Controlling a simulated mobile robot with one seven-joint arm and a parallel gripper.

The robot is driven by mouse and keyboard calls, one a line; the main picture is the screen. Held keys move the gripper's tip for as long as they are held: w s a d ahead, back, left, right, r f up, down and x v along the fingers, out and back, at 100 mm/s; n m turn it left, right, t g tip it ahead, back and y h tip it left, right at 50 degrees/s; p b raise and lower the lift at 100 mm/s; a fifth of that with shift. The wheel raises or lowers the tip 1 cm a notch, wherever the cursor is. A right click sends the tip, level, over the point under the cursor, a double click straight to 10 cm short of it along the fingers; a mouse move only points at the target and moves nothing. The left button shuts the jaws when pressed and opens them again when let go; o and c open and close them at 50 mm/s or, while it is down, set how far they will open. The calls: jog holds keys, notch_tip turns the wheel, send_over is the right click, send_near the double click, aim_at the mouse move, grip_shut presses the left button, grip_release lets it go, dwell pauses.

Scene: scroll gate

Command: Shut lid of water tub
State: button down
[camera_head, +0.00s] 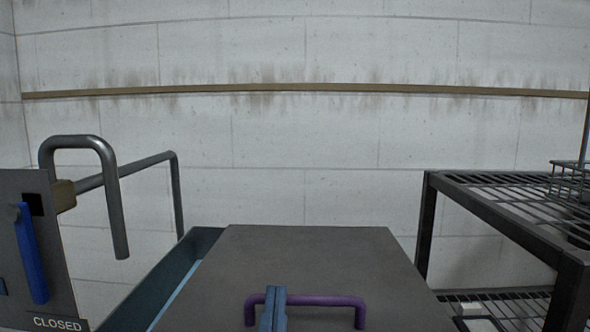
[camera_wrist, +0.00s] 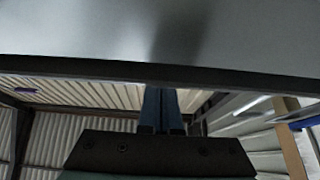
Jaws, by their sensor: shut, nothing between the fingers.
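The dark grey lid (camera_head: 310,255) lies over the blue-green tub (camera_head: 163,283) at the bottom middle of the head view. A narrow light-blue strip shows between lid and left tub wall. The purple handle (camera_head: 320,300) is on the lid's near part. My gripper (camera_head: 272,293) shows as two blue fingers, pressed together and empty, overlapping the left part of the handle. In the wrist view the fingers (camera_wrist: 161,92) point up to a dark edge below a grey surface, probably the lid. I cannot tell whether they touch it, or how far the lid is raised.
At left, a grey panel (camera_head: 40,262) marked CLOSED carries a blue lever (camera_head: 31,255); a bent grey pipe (camera_head: 90,142) rises beside it. A dark wire-shelf rack (camera_head: 500,205) stands at right. A block wall (camera_head: 300,140) closes the back.

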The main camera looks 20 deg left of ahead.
jog(key=shift+s+f+t+b, duration=0.15)
jog(key=shift+f+t+b, duration=0.15)
jog(key=shift+f+b, duration=0.85)
jog(key=shift+r+b, duration=0.1)
jog(key=shift+b, duration=0.25)
